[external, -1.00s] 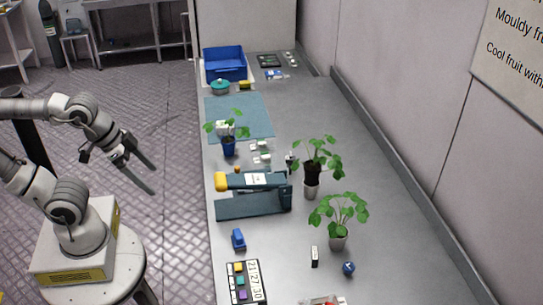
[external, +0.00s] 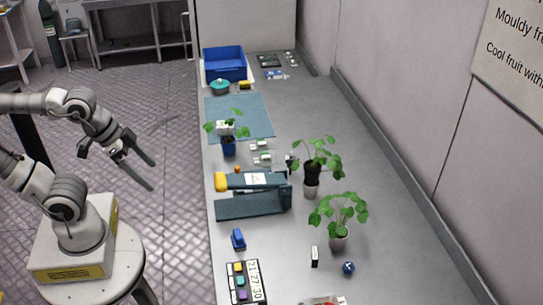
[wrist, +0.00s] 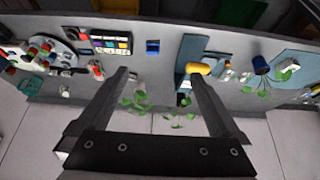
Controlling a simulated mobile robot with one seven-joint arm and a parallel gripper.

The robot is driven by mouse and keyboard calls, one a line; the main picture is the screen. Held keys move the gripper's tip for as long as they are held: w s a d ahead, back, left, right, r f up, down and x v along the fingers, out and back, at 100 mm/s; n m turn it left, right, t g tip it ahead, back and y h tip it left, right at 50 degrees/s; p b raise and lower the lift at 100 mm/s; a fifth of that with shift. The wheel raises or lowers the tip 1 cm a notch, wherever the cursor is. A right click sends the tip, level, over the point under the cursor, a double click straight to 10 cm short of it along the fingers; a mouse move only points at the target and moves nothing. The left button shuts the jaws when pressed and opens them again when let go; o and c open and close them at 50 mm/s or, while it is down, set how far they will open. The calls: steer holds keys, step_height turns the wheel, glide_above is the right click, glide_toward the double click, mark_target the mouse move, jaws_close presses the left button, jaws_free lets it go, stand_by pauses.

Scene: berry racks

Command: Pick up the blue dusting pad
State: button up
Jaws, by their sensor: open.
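A small blue block with a raised top, which looks like the blue dusting pad (external: 238,239), sits near the left edge of the grey bench in the external view. It stands between the teal stand and the tray of coloured blocks. In the wrist view the pad (wrist: 153,47) shows upper centre, beyond the fingertips and between their lines. My gripper (external: 152,175) is open and empty, out over the floor left of the bench. Its two fingers (wrist: 158,74) are spread wide in the wrist view. Nothing hides the pad.
A teal stand with a yellow-ended arm (external: 252,207) is just behind the pad. A tray of coloured blocks (external: 258,268) is in front. Potted plants (external: 338,242) stand to the right. A blue bin (external: 225,64) is at the far end.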

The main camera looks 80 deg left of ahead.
steer(key=shift+c, duration=0.6)
